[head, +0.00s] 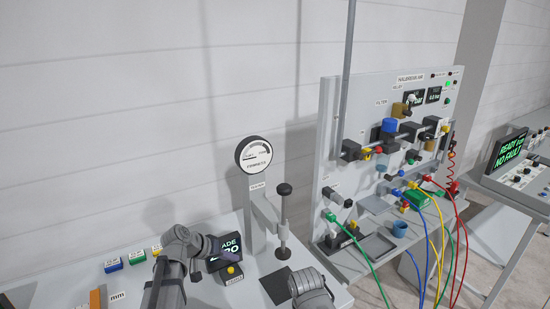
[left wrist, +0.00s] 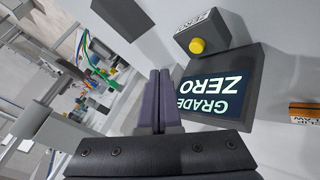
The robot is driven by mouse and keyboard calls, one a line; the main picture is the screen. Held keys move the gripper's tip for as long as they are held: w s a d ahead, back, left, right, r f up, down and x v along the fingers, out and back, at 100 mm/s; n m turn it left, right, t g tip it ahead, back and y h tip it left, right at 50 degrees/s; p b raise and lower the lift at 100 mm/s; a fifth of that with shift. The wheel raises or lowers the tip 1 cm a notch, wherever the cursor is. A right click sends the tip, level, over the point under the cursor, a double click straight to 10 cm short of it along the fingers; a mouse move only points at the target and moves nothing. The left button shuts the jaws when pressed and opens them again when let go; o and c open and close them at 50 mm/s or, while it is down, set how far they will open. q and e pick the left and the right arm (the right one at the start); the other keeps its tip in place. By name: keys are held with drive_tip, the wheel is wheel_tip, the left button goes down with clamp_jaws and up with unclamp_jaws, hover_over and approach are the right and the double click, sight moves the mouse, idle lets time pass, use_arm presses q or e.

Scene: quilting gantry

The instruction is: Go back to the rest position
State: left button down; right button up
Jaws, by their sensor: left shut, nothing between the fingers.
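My left gripper (head: 226,252) is over the bench at the lower left of the head view, in front of the screen reading GRADE ZERO (head: 231,245). Its two dark fingers (left wrist: 160,74) are together and hold nothing in the left wrist view. The screen (left wrist: 213,92) lies just to the right of the fingers there, and a grey box with a yellow button (left wrist: 197,46) is above it. A grey part of an arm, seemingly my right one, shows at the bottom edge of the head view; its fingers do not show.
A round firmness gauge (head: 254,154) and a post with a dark plunger (head: 283,220) stand right of the left gripper. A panel with hoses and valves (head: 395,90) is farther right. Small coloured blocks (head: 114,265) sit at the left. The wall behind is bare.

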use_arm(q)
drive_tip(key=s+d+f+g+y, duration=0.1)
drive_tip(key=s+d, duration=0.2)
drive_tip(key=s+d+f+m+g, duration=0.1)
drive_tip(key=s+d+f, duration=0.1)
drive_tip(key=s+d, duration=0.1)
drive_tip(key=s+d+f+m+g+y, duration=0.1)
drive_tip(key=s+d+g, duration=0.1)
drive_tip(key=s+d, duration=0.2)
drive_tip(key=shift+s+f+y, duration=0.25)
drive_tip(key=shift+s+y, duration=0.05)
drive_tip(key=shift+s, duration=0.3)
drive_tip(key=s+y, duration=0.1)
drive_tip(key=s, duration=0.2)
drive_tip(key=s+d+f+m+g+y, duration=0.1)
drive_tip(key=s, duration=0.2)
drive_tip(key=s+d+g+y, duration=0.1)
drive_tip(key=s+y, duration=0.1)
drive_tip(key=s, duration=0.1)
drive_tip(key=shift+s+d+f+m, duration=0.1)
drive_tip(key=shift+s+f+m, duration=0.05)
drive_tip(key=shift+s+m, duration=0.15)
drive_tip(key=shift+s+y, duration=0.5)
